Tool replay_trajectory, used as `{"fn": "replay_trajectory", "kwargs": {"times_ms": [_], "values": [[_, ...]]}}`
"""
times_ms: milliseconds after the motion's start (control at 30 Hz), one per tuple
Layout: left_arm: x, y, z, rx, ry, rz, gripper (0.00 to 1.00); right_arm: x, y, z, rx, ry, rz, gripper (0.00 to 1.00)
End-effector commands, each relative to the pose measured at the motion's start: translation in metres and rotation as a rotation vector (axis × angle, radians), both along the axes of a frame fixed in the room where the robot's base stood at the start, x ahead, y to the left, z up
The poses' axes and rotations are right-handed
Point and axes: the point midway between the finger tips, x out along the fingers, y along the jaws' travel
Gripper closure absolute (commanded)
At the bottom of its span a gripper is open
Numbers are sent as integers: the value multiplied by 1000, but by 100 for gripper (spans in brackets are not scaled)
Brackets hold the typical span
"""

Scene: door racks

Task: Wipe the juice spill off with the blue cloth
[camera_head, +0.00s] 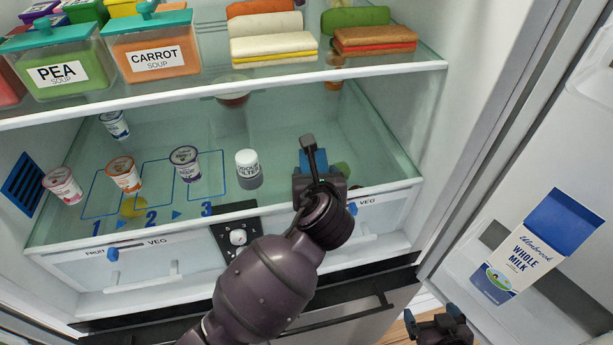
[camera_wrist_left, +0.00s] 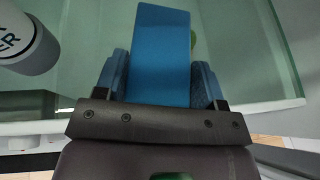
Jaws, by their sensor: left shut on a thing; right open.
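The blue cloth (camera_wrist_left: 161,50) stands up between the blue-padded fingers of my left gripper (camera_wrist_left: 160,85) in the left wrist view. In the head view my left gripper (camera_head: 320,178) is over the front right of the lower glass shelf, and its own arm hides much of it. A yellow patch (camera_head: 132,207), which looks like the juice spill, lies at the front left of that shelf, near the numbers 1 and 2. It is well to the left of the cloth. My right gripper (camera_head: 440,326) is open and empty at the bottom, outside the fridge by the door.
A white water filter (camera_head: 247,168) stands just left of my left gripper. Several yogurt cups, including a purple one (camera_head: 185,163), stand around the spill. An upper shelf (camera_head: 220,88) with soup boxes and folded cloths hangs above. A milk carton (camera_head: 535,247) is in the door at right.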

Motion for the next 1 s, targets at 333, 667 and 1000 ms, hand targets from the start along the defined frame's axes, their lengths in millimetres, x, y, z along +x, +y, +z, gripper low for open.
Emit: {"fn": "replay_trajectory", "kwargs": {"times_ms": [333, 667, 1000], "values": [[4, -18, -1, -1, 0, -2, 60, 0, 0, 0, 0, 0, 0, 8], [7, -39, -4, -1, 4, -1, 59, 0, 0, 0, 0, 1, 0, 8], [17, -41, -2, -6, 6, -1, 68, 0, 0, -1, 0, 1, 0, 8]]}}
